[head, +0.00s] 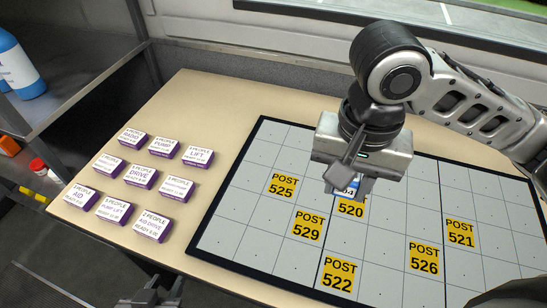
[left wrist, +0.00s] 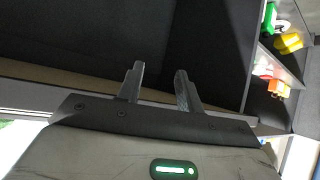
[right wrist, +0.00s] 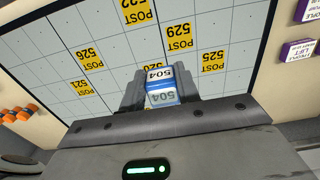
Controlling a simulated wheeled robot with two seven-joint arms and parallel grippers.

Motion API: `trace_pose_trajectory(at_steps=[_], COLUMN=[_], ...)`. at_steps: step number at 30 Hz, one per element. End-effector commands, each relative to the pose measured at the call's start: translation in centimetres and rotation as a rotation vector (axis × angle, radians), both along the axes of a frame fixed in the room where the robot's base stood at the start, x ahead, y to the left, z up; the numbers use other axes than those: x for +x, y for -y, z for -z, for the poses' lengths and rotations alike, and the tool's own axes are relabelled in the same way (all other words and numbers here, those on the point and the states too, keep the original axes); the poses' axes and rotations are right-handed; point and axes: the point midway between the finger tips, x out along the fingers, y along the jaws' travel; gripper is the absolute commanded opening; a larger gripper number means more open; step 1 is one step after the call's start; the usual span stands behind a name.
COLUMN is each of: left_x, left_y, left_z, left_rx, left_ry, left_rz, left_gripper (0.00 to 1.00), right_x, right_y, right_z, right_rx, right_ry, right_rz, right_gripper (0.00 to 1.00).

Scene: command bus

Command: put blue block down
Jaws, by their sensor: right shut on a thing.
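The blue block (head: 348,187), with a white label reading 504 in the right wrist view (right wrist: 162,88), is between the fingers of my right gripper (head: 345,180). My right gripper is shut on it, over the gridded board (head: 237,203). In the head view the block is mostly hidden by the gripper and overlaps the top of the yellow POST 520 tile (head: 351,209). I cannot tell whether it touches the board. My left gripper (head: 158,294) is at the bottom edge of the head view; its fingers (left wrist: 158,85) stand apart and empty.
Other yellow POST tiles, such as 525 (head: 284,184) and 529 (head: 308,226), lie on the board. Several purple-and-white blocks, including DRIVE (head: 141,177), sit on the table (head: 190,99) left of the board. A metal shelf (head: 80,90) with a blue bottle (head: 20,70) stands at the left.

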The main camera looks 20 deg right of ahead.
Motion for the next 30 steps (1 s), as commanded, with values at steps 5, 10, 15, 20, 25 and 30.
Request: trace_pose_trajectory(at_steps=[5,10,15,20,25,30], left_x=[-0.4,-0.7,-0.6,-0.5,-0.3,-0.2], left_y=[0.1,0.3,0.3,0.4,0.4,0.5], left_z=[0.6,0.8,1.1,1.1,0.9,0.7], left_rx=[-0.002,-0.008,-0.016,-0.02,-0.025,-0.034], left_ry=[-0.006,-0.01,-0.006,-0.002,0.005,0.012], left_rz=[0.004,0.005,0.004,0.002,0.001,-0.004], left_gripper=[0.36,0.36,0.36,0.36,0.36,0.36], right_x=[2.6,6.5,9.5,11.2,12.0,12.3], right_y=[-1.4,-3.3,-4.6,-5.5,-5.8,-5.9], right_z=[1.4,3.3,6.3,8.5,9.5,11.9], right_rx=[0.004,0.002,-0.001,0.001,0.001,-0.001], right_ry=[-0.003,-0.001,-0.003,-0.001,0.001,-0.002], right_rz=[0.006,0.006,0.006,0.005,0.004,0.004], right_gripper=[0.1,0.1,0.1,0.1,0.1,0.1])
